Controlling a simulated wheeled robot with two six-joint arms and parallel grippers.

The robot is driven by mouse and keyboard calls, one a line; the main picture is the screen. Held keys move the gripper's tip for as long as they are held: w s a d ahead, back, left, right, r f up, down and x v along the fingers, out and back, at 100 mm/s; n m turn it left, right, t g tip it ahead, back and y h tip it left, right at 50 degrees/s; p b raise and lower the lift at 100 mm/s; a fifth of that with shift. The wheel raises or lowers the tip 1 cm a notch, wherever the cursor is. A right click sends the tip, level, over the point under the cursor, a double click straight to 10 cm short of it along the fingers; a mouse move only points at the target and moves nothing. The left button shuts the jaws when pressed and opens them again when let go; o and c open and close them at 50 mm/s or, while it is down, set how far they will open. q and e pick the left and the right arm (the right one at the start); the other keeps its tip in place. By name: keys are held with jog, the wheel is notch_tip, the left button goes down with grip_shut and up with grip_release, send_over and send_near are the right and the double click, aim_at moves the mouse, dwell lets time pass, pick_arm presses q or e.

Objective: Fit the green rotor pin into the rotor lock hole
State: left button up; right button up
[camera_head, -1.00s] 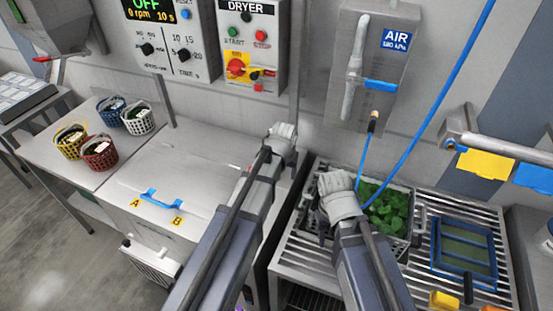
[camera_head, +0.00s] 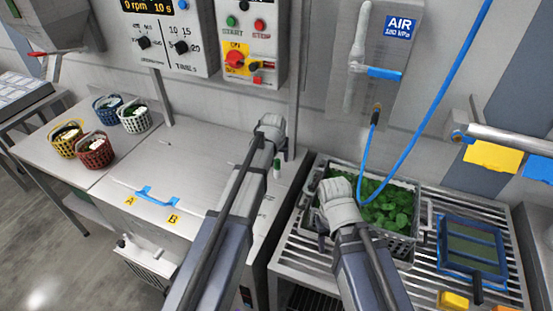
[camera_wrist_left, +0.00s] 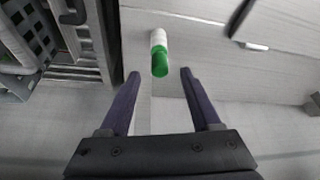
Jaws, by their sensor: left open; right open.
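The green rotor pin (camera_wrist_left: 159,58), a green and white cylinder, shows in the left wrist view just beyond my left fingertips (camera_wrist_left: 160,76). The left fingers are open, apart and empty, with the pin lined up with the gap between them. In the head view the small green and white pin (camera_head: 277,169) stands near the right edge of the steel top, below my left wrist; my left fingers are mostly hidden there. My right gripper (camera_head: 322,228) hangs over the left part of the greens crate, its fingers partly hidden. I cannot make out the rotor lock hole.
The steel lid (camera_head: 190,165) has a blue handle (camera_head: 157,197) and A and B labels. Several small baskets (camera_head: 95,150) stand at the left. The greens crate (camera_head: 408,247) sits on a slatted rack. A blue air hose (camera_head: 425,105) hangs above it.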

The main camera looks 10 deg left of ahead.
aim_at(277, 160)
pick_arm(q)
jog(key=b+x, duration=0.2)
jog(key=x, duration=0.1)
jog(key=shift+f, duration=0.2)
pick_arm(e)
notch_tip(277, 160, down, 3)
jog(key=shift+f, duration=0.15)
pick_arm(q)
grip_shut()
jog(key=shift+r, duration=0.35)
pick_arm(e)
jog(key=shift+r, duration=0.35)
pick_arm(q)
jog(key=shift+r+p, duration=3.2)
jog(key=shift+p, duration=0.25)
pick_arm(e)
notch_tip(277, 160, up, 6)
jog(key=shift+r, duration=0.25)
pick_arm(q)
jog(key=shift+r, duration=0.25)
pick_arm(e)
jog(key=shift+r, duration=0.25)
pick_arm(q)
notch_tip(277, 160, up, 8)
jog(key=p, duration=0.8)
pick_arm(e)
notch_tip(277, 160, up, 8)
jog(key=shift+f, duration=0.1)
